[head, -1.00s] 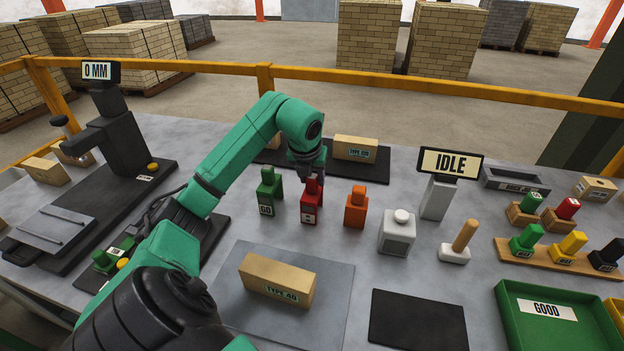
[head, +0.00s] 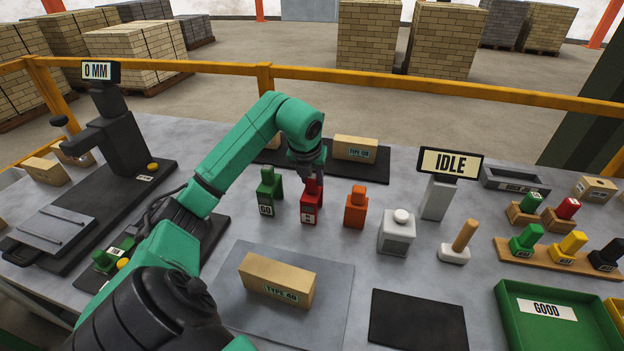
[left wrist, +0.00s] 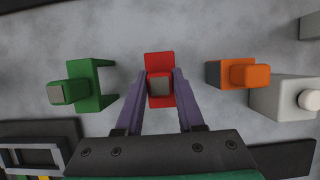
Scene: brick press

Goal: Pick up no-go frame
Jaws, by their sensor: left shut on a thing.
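The no-go frame appears to be the red gauge (head: 310,207), standing upright on the table between a green GO gauge (head: 267,193) and an orange one (head: 356,207). My left gripper (head: 312,180) reaches down over it and is shut on its upper part. In the left wrist view the two fingers (left wrist: 160,88) sit on either side of the red gauge's grey-topped handle (left wrist: 160,62). The gauge seems to rest on the table; any lift is too small to tell. My right gripper is not in view.
A TYPE 40 brick (head: 277,280) lies on a grey plate (head: 333,312) in front. A white dispenser (head: 397,234) and a wooden-handled stamp (head: 460,243) stand to the right, with the IDLE sign (head: 450,163) behind. A green GOOD tray (head: 584,335) is at the front right.

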